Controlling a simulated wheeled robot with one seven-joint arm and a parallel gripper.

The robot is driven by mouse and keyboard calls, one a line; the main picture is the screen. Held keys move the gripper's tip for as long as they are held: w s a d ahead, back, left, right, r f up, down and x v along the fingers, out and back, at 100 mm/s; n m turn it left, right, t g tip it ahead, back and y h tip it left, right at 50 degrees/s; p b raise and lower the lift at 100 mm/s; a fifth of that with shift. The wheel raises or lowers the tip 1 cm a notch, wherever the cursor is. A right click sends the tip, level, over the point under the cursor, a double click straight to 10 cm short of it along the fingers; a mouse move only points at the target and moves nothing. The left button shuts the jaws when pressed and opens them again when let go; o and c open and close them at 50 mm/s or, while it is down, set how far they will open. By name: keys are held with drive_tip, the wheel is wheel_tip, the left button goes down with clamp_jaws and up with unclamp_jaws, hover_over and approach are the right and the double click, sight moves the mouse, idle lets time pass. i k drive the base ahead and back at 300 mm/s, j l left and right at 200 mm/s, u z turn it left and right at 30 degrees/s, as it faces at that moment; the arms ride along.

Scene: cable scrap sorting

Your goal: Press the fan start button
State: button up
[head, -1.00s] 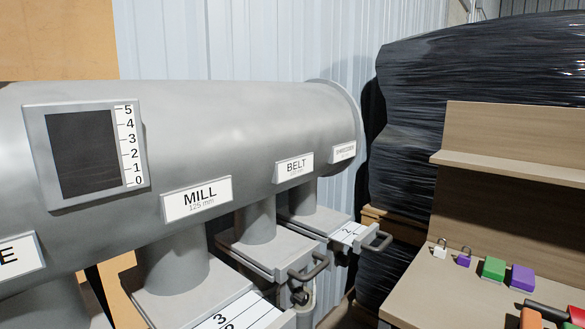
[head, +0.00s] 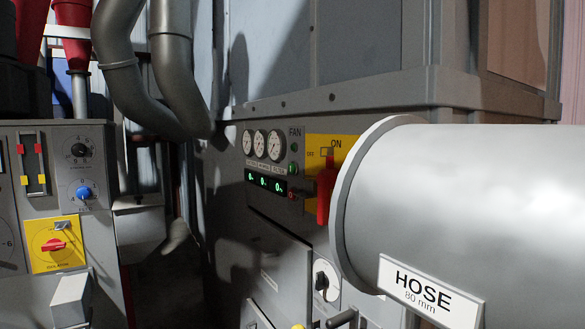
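The fan panel (head: 284,212) is on a grey cabinet in the middle of the head view, with a "FAN" label. A small round green button (head: 292,169) sits right of the gauges, and a small red button (head: 292,195) is below it. A dark round lamp or knob (head: 294,147) is just above the green one. Any lettering at the buttons is too small to read. A red handle (head: 325,185) stands on a yellow plate (head: 317,147) marked "ON", partly hidden by the grey duct. My gripper is not in view.
Three dial gauges (head: 260,144) and green displays (head: 263,183) reading 0 are left of the buttons. The large grey duct (head: 440,190) with a "HOSE" label (head: 428,291) blocks the right foreground. Another control cabinet (head: 102,232) stands left, beyond a dark gap.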

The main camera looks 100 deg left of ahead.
sight(291, 169)
drive_tip(key=u, duration=2.55)
